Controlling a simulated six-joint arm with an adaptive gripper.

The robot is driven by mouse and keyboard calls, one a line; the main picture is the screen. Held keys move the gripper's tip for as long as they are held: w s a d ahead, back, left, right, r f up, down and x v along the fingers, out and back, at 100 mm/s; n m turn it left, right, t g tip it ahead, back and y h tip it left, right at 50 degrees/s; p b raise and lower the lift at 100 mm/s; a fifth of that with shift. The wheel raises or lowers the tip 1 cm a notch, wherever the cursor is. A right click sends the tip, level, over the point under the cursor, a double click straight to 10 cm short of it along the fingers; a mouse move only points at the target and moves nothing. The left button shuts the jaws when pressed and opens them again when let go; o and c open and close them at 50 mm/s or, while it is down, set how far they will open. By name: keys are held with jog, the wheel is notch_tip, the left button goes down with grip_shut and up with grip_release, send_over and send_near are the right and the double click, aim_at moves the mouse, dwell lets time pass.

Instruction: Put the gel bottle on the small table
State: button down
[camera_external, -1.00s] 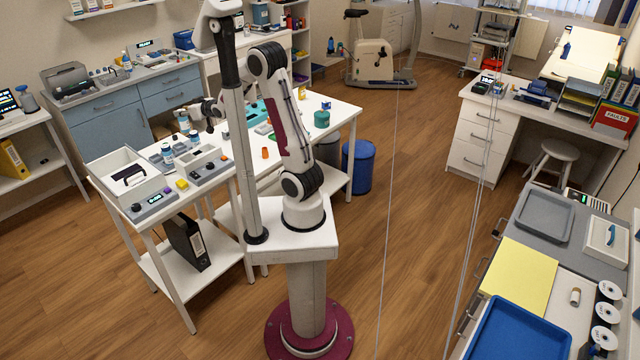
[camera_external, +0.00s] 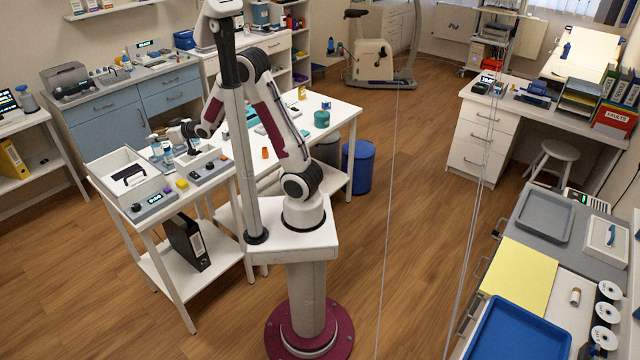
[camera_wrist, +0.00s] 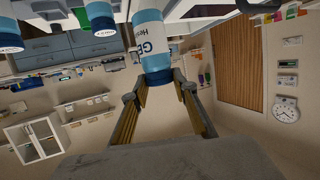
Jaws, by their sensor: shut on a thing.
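The gel bottle (camera_wrist: 153,45) is white and blue with a partly visible "GE" label. In the wrist view my gripper (camera_wrist: 157,86) has its two fingers around it and is shut on it. In the external view my gripper (camera_external: 170,139) is low over the white table (camera_external: 238,184) left of my base, among small bottles. There I cannot clearly tell the held bottle from the others. Whether it touches the table top is unclear. Two similar bottles (camera_wrist: 101,18) (camera_wrist: 9,36) show at the wrist view's upper left.
A white open tray (camera_external: 126,178) stands at the table's left end. A teal jar (camera_external: 321,119) and an orange cup (camera_external: 265,153) stand further right. A black binder (camera_external: 187,242) is on the lower shelf.

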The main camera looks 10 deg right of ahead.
aim_at(162, 151)
jog(key=shift+f, duration=0.25)
jog(key=shift+f, duration=3.1)
jog(key=shift+f, duration=0.1)
jog(key=shift+f, duration=1.8)
jog(key=shift+f, duration=0.15)
jog(key=c, duration=1.9)
grip_release()
